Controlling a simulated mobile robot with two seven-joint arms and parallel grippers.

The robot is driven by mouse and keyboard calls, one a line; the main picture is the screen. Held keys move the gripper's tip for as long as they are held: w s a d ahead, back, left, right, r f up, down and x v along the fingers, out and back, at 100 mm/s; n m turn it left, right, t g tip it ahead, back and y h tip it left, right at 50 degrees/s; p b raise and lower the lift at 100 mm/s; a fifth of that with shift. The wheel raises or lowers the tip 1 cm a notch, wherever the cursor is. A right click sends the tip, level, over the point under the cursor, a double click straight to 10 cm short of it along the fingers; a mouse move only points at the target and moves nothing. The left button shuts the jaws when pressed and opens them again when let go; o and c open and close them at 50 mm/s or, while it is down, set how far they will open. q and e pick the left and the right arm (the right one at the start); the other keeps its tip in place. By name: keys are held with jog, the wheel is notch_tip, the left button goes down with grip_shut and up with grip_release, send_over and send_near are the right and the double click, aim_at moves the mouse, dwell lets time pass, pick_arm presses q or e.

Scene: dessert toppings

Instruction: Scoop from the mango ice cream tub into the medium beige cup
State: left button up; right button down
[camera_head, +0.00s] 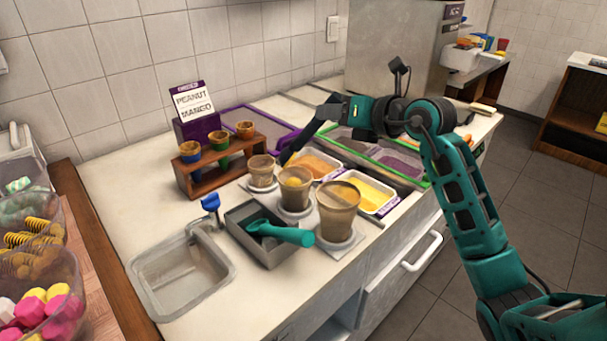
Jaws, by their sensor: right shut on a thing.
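The medium beige cup (294,200) stands upright between a smaller beige cup (262,178) and a larger one (337,220). Something yellow shows inside its rim. The mango ice cream tub (385,207) is white-rimmed with yellow contents, behind and right of the cups. My right gripper (328,112) is above and behind the cups, shut on a dark, slender tool (300,143), seemingly a scoop. The tool slants down toward the small and medium cups; its lower end is hard to make out. My left gripper is not in view.
An orange-filled tub (315,163) sits behind the medium cup. A grey bin (268,250) with a teal-handled scoop (282,233) is in front. A sink (180,280) lies at left, and a wooden cone rack (220,167) stands behind it.

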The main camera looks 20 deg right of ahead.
dwell(0.5)
notch_tip(320, 180, up, 6)
jog(key=shift+p, duration=0.3)
dwell(0.3)
